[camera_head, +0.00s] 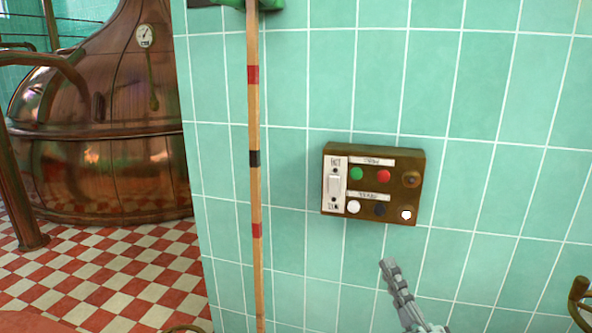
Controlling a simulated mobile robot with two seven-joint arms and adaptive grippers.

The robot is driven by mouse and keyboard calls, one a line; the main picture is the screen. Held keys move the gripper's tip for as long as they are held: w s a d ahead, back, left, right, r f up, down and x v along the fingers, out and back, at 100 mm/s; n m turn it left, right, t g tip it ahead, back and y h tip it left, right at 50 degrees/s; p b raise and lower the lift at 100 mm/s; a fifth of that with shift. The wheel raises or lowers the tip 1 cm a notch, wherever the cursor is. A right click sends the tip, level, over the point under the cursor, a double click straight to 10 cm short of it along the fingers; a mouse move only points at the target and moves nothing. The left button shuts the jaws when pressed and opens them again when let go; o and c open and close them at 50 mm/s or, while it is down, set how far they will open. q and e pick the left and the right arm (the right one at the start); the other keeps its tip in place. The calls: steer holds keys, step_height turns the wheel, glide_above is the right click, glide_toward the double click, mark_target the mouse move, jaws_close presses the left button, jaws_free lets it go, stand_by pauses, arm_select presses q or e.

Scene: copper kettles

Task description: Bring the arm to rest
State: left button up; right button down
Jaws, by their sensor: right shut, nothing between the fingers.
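My right gripper (390,268) comes in from the bottom right, its grey fingers pressed together with nothing between them. Its tip is a little below the control box (369,206) and apart from it in the picture. The box is brown and fixed to the green tiled wall. It carries a white switch plate, a green and a red button, white and dark buttons, and small labels. My left gripper is not in view.
A wooden pole (254,190) with red and black bands runs upright left of the box. A large copper kettle (110,180) with a gauge stands at the left on a red and white checkered floor (130,280). A brass-coloured fitting (579,295) is at the right edge.

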steer(key=d+f+n+g+h, duration=0.1)
steer(key=d+f+n+g, duration=0.25)
steer(key=f, duration=0.45)
steer(key=s+d+f+n+g+h, duration=0.1)
steer(key=d+f+n+g+h, duration=0.2)
steer(key=f, duration=0.5)
steer(key=d+f+n+g, duration=0.3)
steer(key=d+f+n, duration=0.15)
steer(key=f, duration=0.35)
steer(key=s+d+f+n+g+h, duration=0.3)
steer(key=s+d+f+g+h, duration=0.15)
steer(key=s+d+f, duration=0.45)
steer(key=s+d+f+n+g+h, duration=0.35)
steer(key=s+d+f+g, duration=0.2)
steer(key=s+d, duration=0.45)
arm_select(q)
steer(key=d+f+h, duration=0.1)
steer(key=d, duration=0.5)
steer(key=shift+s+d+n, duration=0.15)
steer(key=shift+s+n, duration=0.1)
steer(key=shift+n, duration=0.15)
arm_select(e)
steer(key=s+a+f+m+y, duration=0.1)
steer(key=s+a+f, duration=0.1)
steer(key=a, duration=0.8)
steer(key=s+a+f+m+y, duration=0.2)
steer(key=a+f, duration=0.2)
steer(key=a, duration=0.6)
steer(key=shift+f+g, duration=0.25)
steer(key=shift+g, duration=0.2)
